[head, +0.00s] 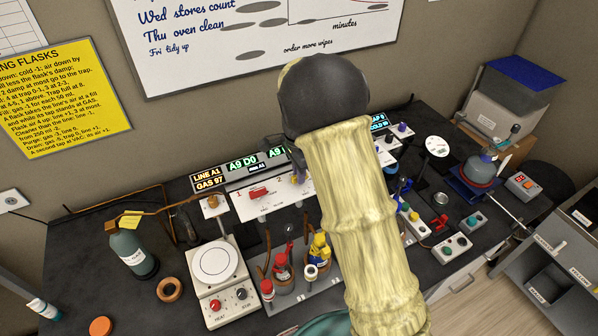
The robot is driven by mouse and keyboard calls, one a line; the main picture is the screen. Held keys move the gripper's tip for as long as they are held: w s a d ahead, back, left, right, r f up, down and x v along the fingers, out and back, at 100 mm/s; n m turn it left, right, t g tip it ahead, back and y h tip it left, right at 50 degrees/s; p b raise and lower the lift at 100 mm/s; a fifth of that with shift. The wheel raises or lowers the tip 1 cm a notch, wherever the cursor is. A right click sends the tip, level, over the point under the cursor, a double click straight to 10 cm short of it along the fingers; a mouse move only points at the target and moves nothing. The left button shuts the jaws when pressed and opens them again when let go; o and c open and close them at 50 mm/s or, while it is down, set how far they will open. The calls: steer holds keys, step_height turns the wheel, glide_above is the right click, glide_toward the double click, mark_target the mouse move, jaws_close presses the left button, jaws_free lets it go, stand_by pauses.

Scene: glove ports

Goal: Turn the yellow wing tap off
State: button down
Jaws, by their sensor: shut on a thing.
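A white panel (268,204) on the bench carries a red wing tap (259,192). A small yellow part, which looks like the yellow wing tap (296,179), shows to its right at the edge of my arm. My arm in its pale yellow sleeve covers the middle of the view, with a dark rounded end at the top. A dark part of my gripper (299,163) shows just above the yellow part and appears shut on it. The fingertips and most of the tap are hidden, so the tap's angle cannot be told.
Lit displays (243,164) stand above the panel. A hotplate (216,264), red and yellow bottles (319,247) and a dark green gas bottle (133,252) stand to the left and front. A flask (480,168) stands at the right.

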steer(key=c, duration=1.5)
jaws_free()
steer(key=shift+o, duration=0.2)
steer(key=shift+r, duration=0.15)
step_height(320, 180, up, 17)
steer(key=b, duration=0.3)
steer(key=shift+r, duration=0.15)
steer(key=s+d+f+n+t+b, duration=0.1)
steer(key=s+d+f+n, duration=0.4)
steer(key=s+f, duration=0.3)
steer(key=s+d+f+n+t, duration=0.1)
steer(key=s+d+f+n, duration=0.5)
steer(key=s, duration=0.6)
step_height(320, 180, down, 3)
steer(key=shift+s+d+f+n+t+b, duration=0.15)
steer(key=shift+s+n+t+b, duration=0.2)
steer(key=shift+n, duration=0.85)
